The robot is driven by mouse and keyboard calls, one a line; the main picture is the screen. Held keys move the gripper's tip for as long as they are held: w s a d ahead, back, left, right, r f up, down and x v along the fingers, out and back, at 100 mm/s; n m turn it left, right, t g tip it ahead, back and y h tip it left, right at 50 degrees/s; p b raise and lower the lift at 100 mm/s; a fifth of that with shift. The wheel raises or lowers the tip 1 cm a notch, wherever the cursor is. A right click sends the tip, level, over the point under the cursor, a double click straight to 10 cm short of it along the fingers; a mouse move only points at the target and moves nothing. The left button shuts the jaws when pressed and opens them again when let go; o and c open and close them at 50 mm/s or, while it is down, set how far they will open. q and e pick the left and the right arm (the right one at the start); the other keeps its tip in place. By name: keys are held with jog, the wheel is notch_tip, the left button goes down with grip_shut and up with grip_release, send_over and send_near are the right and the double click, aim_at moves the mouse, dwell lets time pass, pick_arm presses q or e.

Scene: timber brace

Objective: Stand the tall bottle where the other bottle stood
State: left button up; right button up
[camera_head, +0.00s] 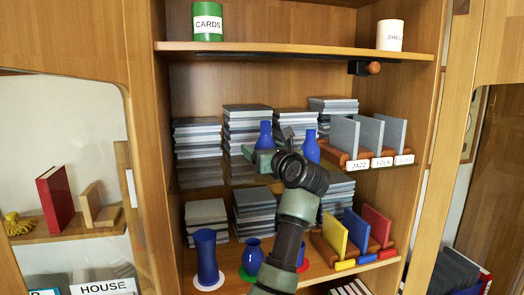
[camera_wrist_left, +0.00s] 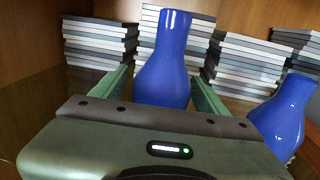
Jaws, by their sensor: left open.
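A blue bottle (camera_head: 265,134) with a narrower neck stands upright on the middle shelf. In the left wrist view this bottle (camera_wrist_left: 165,62) is between the green fingers of my left gripper (camera_wrist_left: 158,92). The left gripper (camera_head: 267,157) is open around its lower part; I cannot tell whether the fingers touch it. A second blue bottle (camera_head: 310,147) stands to its right, partly hidden by my arm; it also shows in the left wrist view (camera_wrist_left: 283,115). On the lower shelf, a tall blue vessel (camera_head: 206,254) stands on a white disc. My right gripper is not in view.
A shorter blue vessel (camera_head: 252,256) stands on a green disc, and another (camera_head: 301,254) is mostly hidden behind my arm. Stacks of grey cases (camera_head: 247,122) fill the shelf behind the bottles. Labelled grey dividers (camera_head: 368,135) stand at the right.

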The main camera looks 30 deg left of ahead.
pick_arm(q)
jog(key=b+v, duration=0.6)
jog(key=v, duration=0.5)
jog(key=shift+s+d, duration=0.2)
jog(key=shift+d, duration=0.05)
jog(key=shift+f, duration=0.1)
